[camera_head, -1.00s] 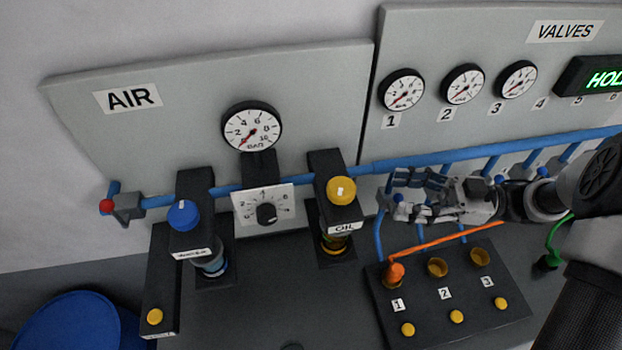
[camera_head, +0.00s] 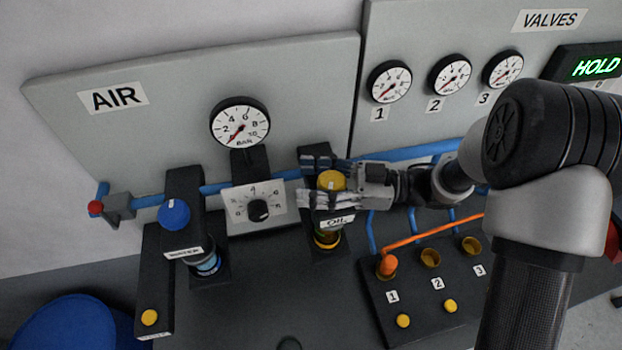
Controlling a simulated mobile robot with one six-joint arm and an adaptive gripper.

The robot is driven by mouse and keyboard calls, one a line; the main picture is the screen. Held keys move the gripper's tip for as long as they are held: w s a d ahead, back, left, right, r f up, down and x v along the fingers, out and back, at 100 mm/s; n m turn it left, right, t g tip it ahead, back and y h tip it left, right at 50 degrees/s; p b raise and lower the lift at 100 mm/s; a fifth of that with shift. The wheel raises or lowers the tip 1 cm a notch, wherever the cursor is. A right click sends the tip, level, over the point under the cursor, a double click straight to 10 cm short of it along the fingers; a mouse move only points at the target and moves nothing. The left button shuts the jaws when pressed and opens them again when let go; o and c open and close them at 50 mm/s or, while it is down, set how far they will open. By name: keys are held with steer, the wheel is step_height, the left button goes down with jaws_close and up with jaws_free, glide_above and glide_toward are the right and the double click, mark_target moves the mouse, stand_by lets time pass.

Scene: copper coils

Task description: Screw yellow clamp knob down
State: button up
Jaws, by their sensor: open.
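A yellow knob (camera_head: 331,181) sits on top of the black OIL unit, above its label (camera_head: 336,223) and amber bowl (camera_head: 327,239). My gripper (camera_head: 312,181) is open, with one finger behind the knob and the other in front of it, so the knob shows between them. I cannot tell whether the fingers touch it. Other yellow knobs are a low one on the black block at left (camera_head: 149,317) and small ones before the numbered ports, at 1 (camera_head: 403,320) and 2 (camera_head: 450,306). No label names a clamp knob.
An orange plug (camera_head: 387,265) with an orange hose sits in port 1. A blue pipe runs behind my gripper. The display (camera_head: 597,67) reads HOLD.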

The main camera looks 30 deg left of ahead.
steer(key=shift+a, duration=0.15)
steer(key=shift+c, duration=0.2)
steer(key=c, duration=0.9)
steer(key=shift+t, duration=0.3)
